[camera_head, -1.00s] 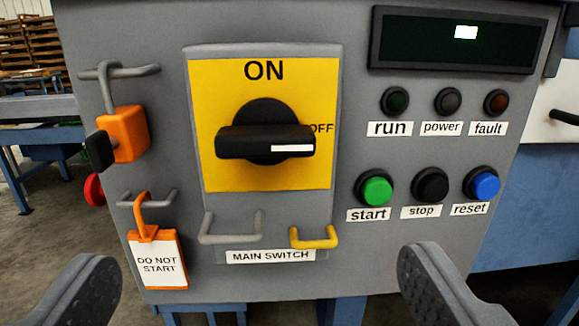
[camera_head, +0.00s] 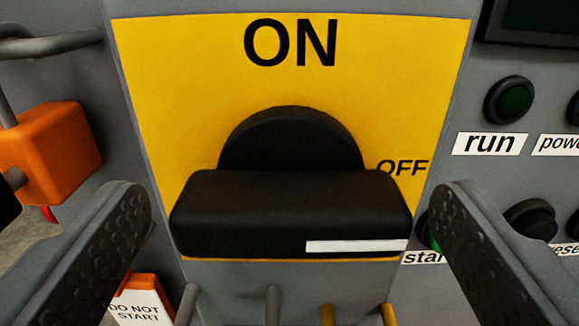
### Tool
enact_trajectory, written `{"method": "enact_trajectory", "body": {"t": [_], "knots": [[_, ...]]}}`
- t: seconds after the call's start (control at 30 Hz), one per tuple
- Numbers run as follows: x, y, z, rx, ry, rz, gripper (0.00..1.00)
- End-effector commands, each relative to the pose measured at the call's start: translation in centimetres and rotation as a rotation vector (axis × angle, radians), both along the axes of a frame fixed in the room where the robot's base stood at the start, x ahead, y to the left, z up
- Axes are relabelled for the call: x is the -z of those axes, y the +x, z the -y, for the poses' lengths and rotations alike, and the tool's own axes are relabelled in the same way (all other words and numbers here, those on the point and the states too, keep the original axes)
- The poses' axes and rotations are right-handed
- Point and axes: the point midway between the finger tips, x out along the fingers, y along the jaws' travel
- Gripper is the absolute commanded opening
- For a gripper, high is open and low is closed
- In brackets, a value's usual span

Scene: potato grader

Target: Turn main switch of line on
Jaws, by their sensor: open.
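The main switch is a black rotary handle (camera_head: 285,205) on a yellow plate (camera_head: 175,70) marked ON at the top and OFF at the right. The handle lies horizontal, and its white mark (camera_head: 357,246) is at the right end, on the OFF side. My gripper (camera_head: 290,225) is open, with one finger on each side of the handle, left and right. Gaps show between the fingers and the handle ends in the picture. Whether the fingertips reach the handle's depth cannot be told.
An orange padlock (camera_head: 50,150) hangs at the left on a grey bar. A DO NOT START tag (camera_head: 138,310) is below it. The run lamp (camera_head: 510,100) and a dark button (camera_head: 530,220) are at the right. The right finger partly covers the green start button (camera_head: 424,232).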

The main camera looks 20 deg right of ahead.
Motion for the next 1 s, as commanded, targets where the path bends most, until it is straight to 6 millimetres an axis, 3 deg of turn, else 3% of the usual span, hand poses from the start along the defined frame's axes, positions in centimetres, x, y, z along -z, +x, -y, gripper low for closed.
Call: {"method": "enact_trajectory", "body": {"t": [0.43, 0.6, 1.0], "knots": [[0.08, 0.71, 0.2, 0.0, 0.001, -0.002, 0.85], [0.09, 0.71, 0.2, 0.0, 0.001, -0.002, 0.41], [0.13, 0.77, -0.03, -0.003, -0.054, -0.016, 0.41]]}}
